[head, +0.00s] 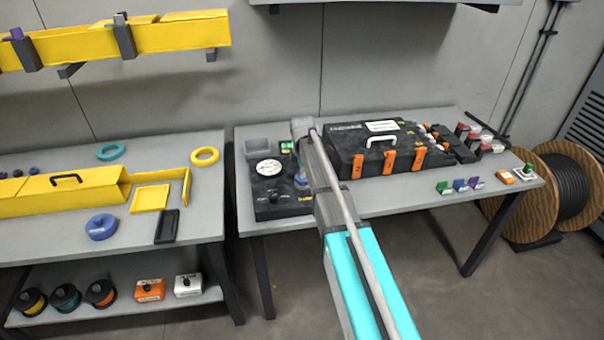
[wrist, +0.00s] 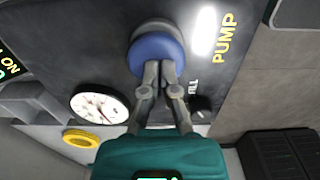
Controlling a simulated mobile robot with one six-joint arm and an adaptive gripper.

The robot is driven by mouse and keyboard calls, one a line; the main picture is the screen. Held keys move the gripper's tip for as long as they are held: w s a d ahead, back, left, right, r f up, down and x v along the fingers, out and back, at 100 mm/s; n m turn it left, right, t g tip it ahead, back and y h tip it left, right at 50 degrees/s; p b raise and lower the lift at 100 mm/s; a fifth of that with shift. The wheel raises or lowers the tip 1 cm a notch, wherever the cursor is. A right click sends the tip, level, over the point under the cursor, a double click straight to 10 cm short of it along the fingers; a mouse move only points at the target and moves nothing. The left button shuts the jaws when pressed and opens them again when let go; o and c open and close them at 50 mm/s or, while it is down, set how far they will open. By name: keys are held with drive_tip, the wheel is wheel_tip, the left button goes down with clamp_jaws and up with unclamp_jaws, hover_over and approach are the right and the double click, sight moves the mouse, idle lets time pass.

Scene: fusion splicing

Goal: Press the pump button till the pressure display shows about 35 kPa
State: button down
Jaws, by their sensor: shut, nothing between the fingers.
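The pump unit (head: 283,207) is a black panel at the left end of the right-hand table. Its round blue button (wrist: 157,52) shows in the wrist view beside the yellow PUMP label. My gripper (wrist: 159,66) is shut and empty, its fingertips together at the button's face; I cannot tell whether they touch or press it. A white round gauge (wrist: 100,104) shows to the left, and also in the head view (head: 268,167). A small green display (head: 287,147) is too small to read; in the wrist view green characters are cut off at the left edge. My arm hides the gripper in the head view.
A black case (head: 345,137) with orange latches stands right of the pump unit. Small coloured blocks (head: 460,184) lie near the right front edge. The left table (head: 60,230) holds yellow trays and rings. A wooden cable reel (head: 535,190) stands at the right.

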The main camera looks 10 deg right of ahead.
drive_tip(key=shift+f+b, duration=0.3)
drive_tip(key=shift+f, duration=0.3)
drive_tip(key=shift+s, duration=0.1)
drive_tip(key=shift+r, duration=0.1)
drive_tip(key=shift+r, duration=0.1)
wheel_tip(320, 180, up, 14)
drive_tip(key=p, duration=1.4)
idle(1.3)
drive_tip(key=s+m, duration=1.8)
drive_tip(key=s, duration=1.1)
